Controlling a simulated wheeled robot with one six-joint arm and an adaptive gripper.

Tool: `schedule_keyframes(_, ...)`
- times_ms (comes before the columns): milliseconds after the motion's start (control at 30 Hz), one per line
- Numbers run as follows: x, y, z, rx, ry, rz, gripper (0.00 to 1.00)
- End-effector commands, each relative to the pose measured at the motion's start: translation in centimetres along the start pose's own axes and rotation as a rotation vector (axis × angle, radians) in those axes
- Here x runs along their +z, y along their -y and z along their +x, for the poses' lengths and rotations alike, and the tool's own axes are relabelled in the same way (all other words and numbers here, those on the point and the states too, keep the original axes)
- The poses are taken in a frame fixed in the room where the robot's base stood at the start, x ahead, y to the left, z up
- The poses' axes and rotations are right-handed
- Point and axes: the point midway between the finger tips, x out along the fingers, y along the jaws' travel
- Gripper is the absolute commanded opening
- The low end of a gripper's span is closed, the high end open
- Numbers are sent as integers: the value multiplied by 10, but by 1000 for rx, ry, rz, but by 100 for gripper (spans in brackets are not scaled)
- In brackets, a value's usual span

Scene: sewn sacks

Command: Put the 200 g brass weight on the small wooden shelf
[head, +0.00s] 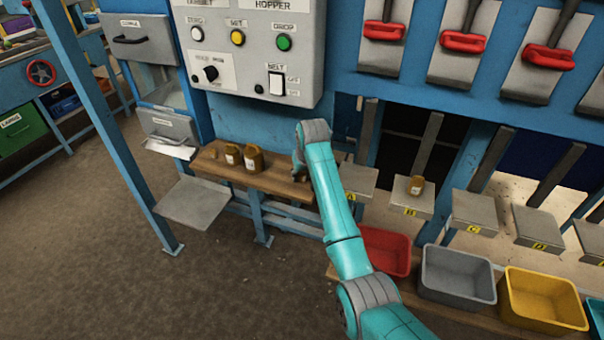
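The small wooden shelf (278,184) runs along the blue frame at mid-picture. Two brass weights with pale labels, a smaller one (233,155) and a larger one (254,159), stand upright side by side on it. Another labelled brass weight (416,186) stands on the grey plate marked B. The label writing is too small to read, so I cannot tell which is 200 g. My gripper (299,172) points down over the right part of the shelf, right of the two weights and apart from them. My arm partly hides it; its fingers and anything between them are unclear.
Grey plates A (350,181), B (404,201), C (474,212) and D (538,228) line the right. Red (384,250), grey (457,274) and yellow (543,300) bins stand below. A control box (250,50) hangs above the shelf. A blue post (110,130) stands left.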

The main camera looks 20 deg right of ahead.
Motion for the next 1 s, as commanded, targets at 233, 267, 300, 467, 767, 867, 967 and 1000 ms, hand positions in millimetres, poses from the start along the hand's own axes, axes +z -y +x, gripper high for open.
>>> schedule_keyframes(233,0,0,0,0,0,0,56)
schedule_keyframes(267,0,0,0,0,0,0,56)
schedule_keyframes(300,0,0,0,0,0,0,56)
schedule_keyframes(467,-2,0,-7,0,-3,0,56)
schedule_keyframes(767,-2,0,-59,0,-5,0,56)
schedule_keyframes(867,-2,0,-79,0,-4,0,56)
schedule_keyframes(967,-2,0,-96,0,-4,0,56)
schedule_keyframes(1000,-2,0,-102,0,-3,0,56)
